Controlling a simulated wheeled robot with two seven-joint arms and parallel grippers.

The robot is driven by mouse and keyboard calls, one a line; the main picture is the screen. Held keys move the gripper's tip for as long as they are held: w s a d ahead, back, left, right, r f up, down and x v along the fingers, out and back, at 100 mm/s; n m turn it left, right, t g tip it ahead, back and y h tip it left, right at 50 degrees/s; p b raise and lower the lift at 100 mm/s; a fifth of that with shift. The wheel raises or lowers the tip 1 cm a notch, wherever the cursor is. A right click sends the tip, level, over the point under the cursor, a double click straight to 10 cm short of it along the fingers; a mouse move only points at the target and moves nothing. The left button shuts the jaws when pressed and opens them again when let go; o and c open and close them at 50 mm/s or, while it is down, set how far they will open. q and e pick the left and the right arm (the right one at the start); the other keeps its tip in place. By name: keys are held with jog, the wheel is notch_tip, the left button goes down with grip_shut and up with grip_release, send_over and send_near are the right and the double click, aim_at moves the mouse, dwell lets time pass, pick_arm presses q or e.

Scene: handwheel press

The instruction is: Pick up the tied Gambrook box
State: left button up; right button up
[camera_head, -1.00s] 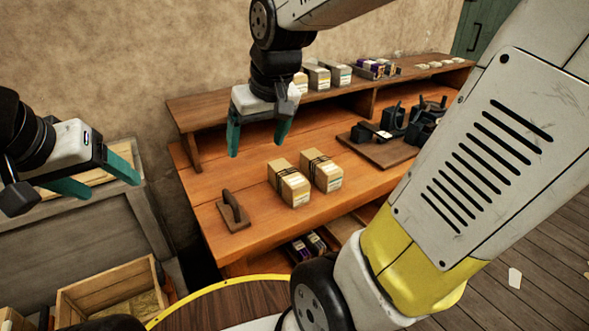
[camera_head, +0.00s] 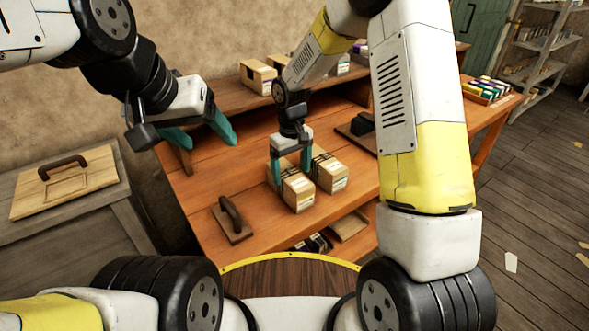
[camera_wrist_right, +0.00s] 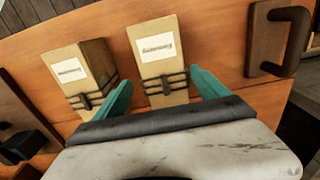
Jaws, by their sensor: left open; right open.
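Two tan boxes tied with dark cord lie side by side on the wooden bench: the left box (camera_head: 298,193) and the right box (camera_head: 330,174). In the right wrist view they appear swapped: the left box (camera_wrist_right: 158,38) is at the middle and the right box (camera_wrist_right: 85,65) is to its left. Each has a white label; the names are too small to read surely. My right gripper (camera_head: 291,178) is open, its teal fingers on either side of the left box near its cords. Contact cannot be told. My left gripper (camera_head: 203,137) is open and empty above the bench's left end.
A handled tool (camera_head: 232,219) lies on the bench left of the boxes. A raised shelf (camera_head: 232,97) with boxes runs along the back. A dark fixture (camera_head: 362,124) stands to the right. A grey cabinet with a handled wooden lid (camera_head: 65,182) is at left.

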jog(key=f, duration=0.6)
jog(key=shift+s+a+f, duration=0.1)
jog(key=shift+s+a, duration=0.05)
jog(key=shift+a, duration=0.15)
jog(key=c, duration=1.5)
